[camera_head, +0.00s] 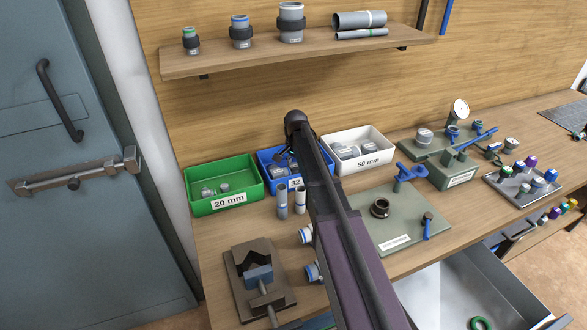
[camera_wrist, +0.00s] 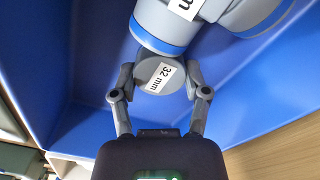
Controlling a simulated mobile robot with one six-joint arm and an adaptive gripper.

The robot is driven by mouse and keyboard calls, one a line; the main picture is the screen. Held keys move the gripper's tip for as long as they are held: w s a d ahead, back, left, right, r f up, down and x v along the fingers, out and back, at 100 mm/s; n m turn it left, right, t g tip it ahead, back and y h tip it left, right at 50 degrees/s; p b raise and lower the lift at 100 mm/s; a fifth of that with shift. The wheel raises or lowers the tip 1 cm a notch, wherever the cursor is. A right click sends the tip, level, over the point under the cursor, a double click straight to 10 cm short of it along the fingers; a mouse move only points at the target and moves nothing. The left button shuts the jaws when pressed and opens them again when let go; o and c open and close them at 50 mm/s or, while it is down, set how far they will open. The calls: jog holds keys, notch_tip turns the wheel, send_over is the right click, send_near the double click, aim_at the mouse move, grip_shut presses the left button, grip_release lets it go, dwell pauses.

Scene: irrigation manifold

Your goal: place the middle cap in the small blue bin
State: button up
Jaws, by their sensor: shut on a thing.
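My gripper (camera_wrist: 160,84) is shut on a round grey cap marked 32 mm (camera_wrist: 158,70), with one finger on each side of it. The cap is inside the small blue bin (camera_head: 265,162), whose blue walls (camera_wrist: 85,60) surround it in the wrist view. I cannot tell whether the cap touches the bin floor. A grey fitting with a blue ring (camera_wrist: 165,38) lies close beyond the cap. In the head view my arm covers the right part of the bin and hides most of the gripper and the cap.
A green 20 mm bin (camera_head: 193,192) stands left of the blue bin and a white 50 mm bin (camera_head: 337,140) stands right. Upright grey tubes (camera_head: 282,203) stand in front. A clamp block (camera_head: 259,278) is at front left, and a green-grey plate (camera_head: 385,232) is on the right.

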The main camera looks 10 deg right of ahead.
aim_at(295, 166)
jog(key=shift+f, duration=0.2)
jog(key=o, duration=1)
jog(key=shift+r, duration=0.1)
jog(key=shift+r, duration=0.2)
notch_tip(295, 166, up, 12)
jog(key=p, duration=1.2)
jog(key=shift+s, duration=0.1)
jog(key=s+n, duration=0.3)
jog(key=s, duration=0.6)
jog(key=s+n, duration=0.3)
jog(key=s, duration=0.6)
jog(key=s+n, duration=0.3)
jog(key=s, duration=0.6)
jog(key=shift+s+d+n, duration=0.1)
jog(key=shift+s+n, duration=0.1)
jog(key=shift+n, duration=0.2)
